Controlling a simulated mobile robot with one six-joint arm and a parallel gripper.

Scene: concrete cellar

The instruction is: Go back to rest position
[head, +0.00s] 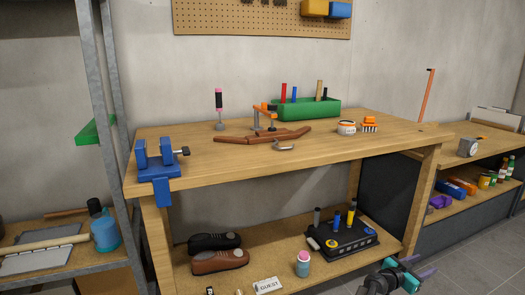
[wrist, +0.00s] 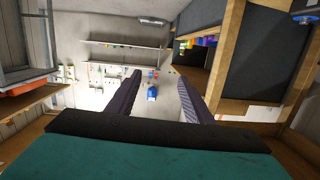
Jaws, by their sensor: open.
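My gripper (head: 420,268) is low at the bottom right of the head view, in front of the workbench's lower shelf and partly cut off by the frame edge. In the wrist view, the two dark fingers of my gripper (wrist: 158,76) stand wide apart with nothing between them. The gripper is open and empty, clear of the workbench (head: 350,150). The wrist view looks past the fingers across the room, tilted, to a far wall with shelves.
The bench carries a blue vise (head: 158,170), a green toolbox (head: 306,108) and a curved brown piece (head: 262,135). A side shelf (head: 450,160) stands right; grey floor (head: 475,255) is open.

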